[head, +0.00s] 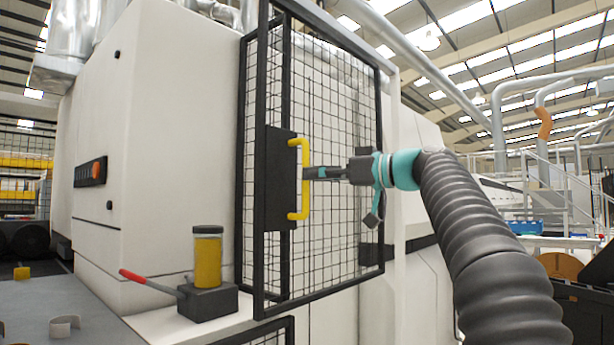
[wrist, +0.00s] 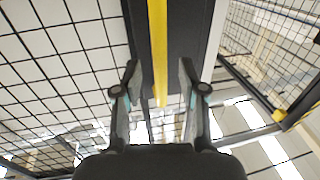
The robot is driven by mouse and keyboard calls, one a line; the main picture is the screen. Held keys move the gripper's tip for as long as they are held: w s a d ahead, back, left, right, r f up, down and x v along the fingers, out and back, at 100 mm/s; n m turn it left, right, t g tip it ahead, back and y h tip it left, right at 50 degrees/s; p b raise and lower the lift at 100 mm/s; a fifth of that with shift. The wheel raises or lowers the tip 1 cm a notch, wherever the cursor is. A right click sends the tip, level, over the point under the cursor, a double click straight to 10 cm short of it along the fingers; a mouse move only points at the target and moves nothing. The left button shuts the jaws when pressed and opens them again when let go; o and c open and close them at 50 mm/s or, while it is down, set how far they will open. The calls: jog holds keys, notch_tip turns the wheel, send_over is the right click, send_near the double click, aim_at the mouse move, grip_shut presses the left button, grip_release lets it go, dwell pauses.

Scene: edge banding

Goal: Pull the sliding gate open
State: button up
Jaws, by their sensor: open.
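The sliding gate (head: 335,120) is a black-framed wire mesh panel in front of a white machine. A yellow upright handle (head: 305,205) is fixed to a black plate (head: 280,180) on the gate. My gripper (head: 312,173) reaches the handle from the right at about its mid-height. In the wrist view the yellow handle (wrist: 158,45) lies between the two open fingers of my gripper (wrist: 158,78), with a gap on each side. The fingers are not closed on it. How deep the handle sits between them is hard to tell.
A yellow-filled jar (head: 208,262) stands on a dark block with a red-handled lever (head: 140,279) on the ledge at lower left. A control panel with an orange knob (head: 97,170) is on the machine's left side. Ducts and railings stand at the far right.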

jog(key=v, duration=0.8)
jog(key=shift+s+d, duration=0.15)
jog(key=shift+d, duration=0.1)
